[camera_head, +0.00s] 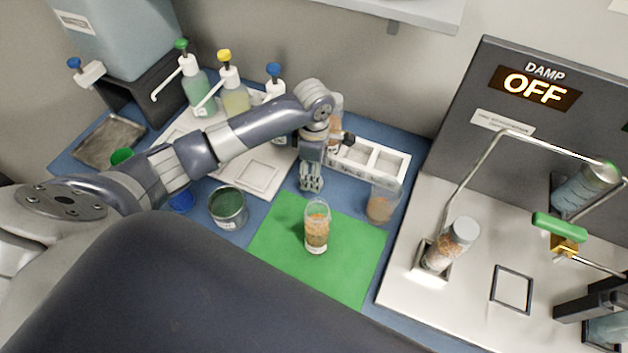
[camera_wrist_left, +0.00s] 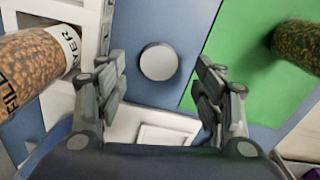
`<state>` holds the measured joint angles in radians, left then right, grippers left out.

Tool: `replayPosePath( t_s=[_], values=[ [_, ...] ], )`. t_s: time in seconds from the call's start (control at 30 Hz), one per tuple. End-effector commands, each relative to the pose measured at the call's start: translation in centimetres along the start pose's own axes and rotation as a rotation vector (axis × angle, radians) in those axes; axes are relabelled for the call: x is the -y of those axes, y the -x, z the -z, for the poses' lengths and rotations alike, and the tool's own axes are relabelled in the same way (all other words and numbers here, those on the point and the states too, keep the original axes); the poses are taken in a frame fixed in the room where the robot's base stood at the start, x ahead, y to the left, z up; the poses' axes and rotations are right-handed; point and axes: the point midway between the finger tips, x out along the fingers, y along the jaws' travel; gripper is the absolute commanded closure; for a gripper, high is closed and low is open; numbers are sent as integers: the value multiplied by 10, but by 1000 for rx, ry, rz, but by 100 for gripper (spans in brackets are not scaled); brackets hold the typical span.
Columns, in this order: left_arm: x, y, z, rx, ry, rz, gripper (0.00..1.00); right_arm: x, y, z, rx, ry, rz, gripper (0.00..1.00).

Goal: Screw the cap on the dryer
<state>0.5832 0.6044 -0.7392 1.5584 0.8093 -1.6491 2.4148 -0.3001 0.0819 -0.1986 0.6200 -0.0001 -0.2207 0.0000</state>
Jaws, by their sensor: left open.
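A round grey cap (camera_wrist_left: 158,61) lies flat on the blue tabletop in the left wrist view. My left gripper (camera_wrist_left: 162,88) is open and points down, with the cap in the gap between its fingers. In the head view my left gripper (camera_head: 311,184) hides the cap. A clear jar of orange-brown beads (camera_head: 317,228) stands upright on the green mat, and its top looks uncapped; it also shows in the wrist view (camera_wrist_left: 298,42). Another bead-filled jar (camera_wrist_left: 32,68), its label partly reading "YER", is at the wrist view's left. My right gripper is out of view.
A white rack (camera_head: 395,160) stands behind the gripper, with a brown-filled jar (camera_head: 380,206) by its right end. A dark green tin (camera_head: 228,206) and pump bottles (camera_head: 236,98) are left. A capped bead jar (camera_head: 455,245) sits on the "DAMP OFF" station (camera_head: 420,292).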

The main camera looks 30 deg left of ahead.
Motion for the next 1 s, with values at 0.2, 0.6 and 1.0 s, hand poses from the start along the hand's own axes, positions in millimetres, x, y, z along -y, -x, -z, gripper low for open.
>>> replayPosePath(
  t_s=[0.2, 0.6, 1.0],
  values=[
    [-1, -30, 5, -2, 1, 2, 38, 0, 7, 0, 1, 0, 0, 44],
    [-1, -37, 5, -1, 1, 0, 38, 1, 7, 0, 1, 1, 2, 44],
    [-1, -37, 5, -1, 1, 0, 70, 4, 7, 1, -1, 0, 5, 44]
  ],
)
